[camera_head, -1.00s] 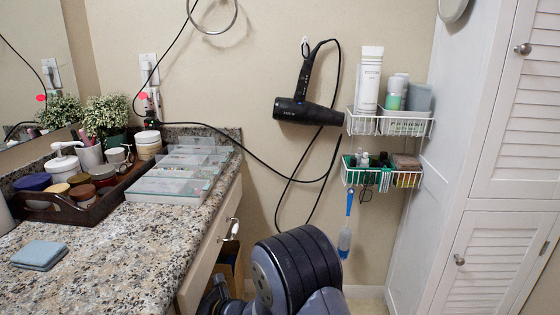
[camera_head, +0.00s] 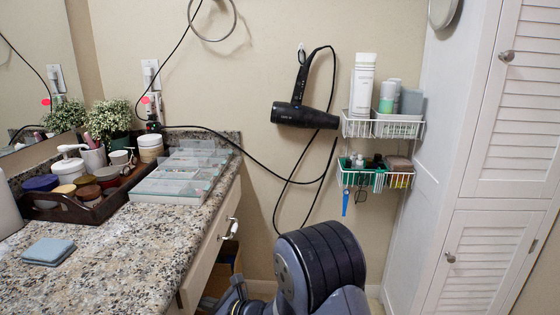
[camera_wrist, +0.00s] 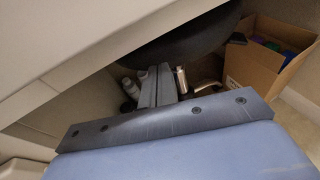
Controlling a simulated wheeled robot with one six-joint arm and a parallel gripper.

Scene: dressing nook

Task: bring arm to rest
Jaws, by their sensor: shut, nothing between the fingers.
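My arm (camera_head: 320,265) stands folded in the lower middle of the head view, in front of the wall and just right of the vanity counter (camera_head: 130,255). My gripper's fingers (camera_wrist: 157,88) show in the wrist view as two grey bars side by side, shut with nothing between them. They point under the counter, toward a dark round shape (camera_wrist: 180,42). The dark bar and blue-grey surface in the lower part of the wrist view are mine.
A cardboard box (camera_wrist: 258,66) and small bottles (camera_wrist: 130,88) lie low near the gripper. The counter holds a brown tray (camera_head: 98,212), clear organizers (camera_head: 170,190) and a folded cloth (camera_head: 48,252). A hair dryer (camera_head: 300,113) and wire baskets (camera_head: 380,128) hang on the wall; a louvered cabinet (camera_head: 475,250) stands right.

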